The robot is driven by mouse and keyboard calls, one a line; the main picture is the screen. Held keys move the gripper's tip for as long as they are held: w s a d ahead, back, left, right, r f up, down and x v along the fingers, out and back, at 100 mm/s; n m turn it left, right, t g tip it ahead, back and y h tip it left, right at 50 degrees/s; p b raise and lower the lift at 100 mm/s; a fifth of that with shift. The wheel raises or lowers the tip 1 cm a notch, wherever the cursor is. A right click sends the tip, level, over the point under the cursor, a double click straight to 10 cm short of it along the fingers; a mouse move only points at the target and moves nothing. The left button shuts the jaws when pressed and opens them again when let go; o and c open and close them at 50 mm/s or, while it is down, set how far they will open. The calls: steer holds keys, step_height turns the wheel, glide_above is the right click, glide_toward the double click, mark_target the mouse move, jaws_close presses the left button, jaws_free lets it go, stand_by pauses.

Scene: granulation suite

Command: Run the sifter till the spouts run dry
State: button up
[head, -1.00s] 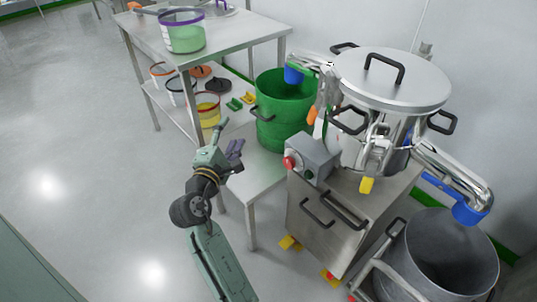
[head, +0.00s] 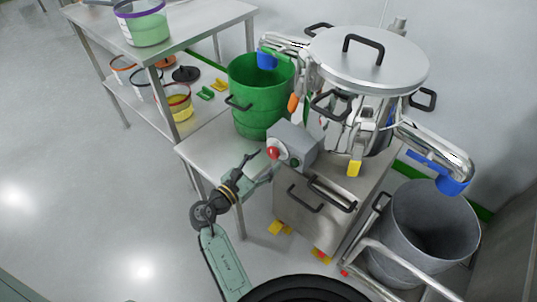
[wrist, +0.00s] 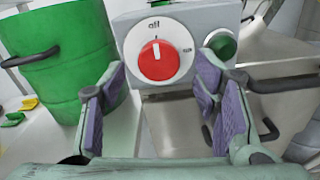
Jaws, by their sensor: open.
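The sifter (head: 368,62) is a steel drum with a lidded top on a steel cabinet. Its control box (head: 297,144) carries a red rotary knob (wrist: 157,60) with a white pointer near upright, and a green button (wrist: 221,44) to its right. My gripper (wrist: 162,95) is open and empty, its purple pads either side of the view below the knob, apart from it. In the head view my gripper (head: 262,165) is just left of the box. The left spout ends in a blue sleeve (head: 267,60) over a green bin; the right spout's blue sleeve (head: 452,186) is over a grey bin.
The green bin (head: 258,112) stands on a low steel table (head: 200,152) beside the box. The grey bin (head: 425,235) sits in a tubular frame at right. A steel shelf table (head: 195,35) with tubs is at back left. Open floor lies left.

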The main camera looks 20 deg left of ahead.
steer(key=shift+x, duration=1.15)
steer(key=shift+c, duration=0.5)
steer(key=c, duration=1)
steer(key=shift+c, duration=0.2)
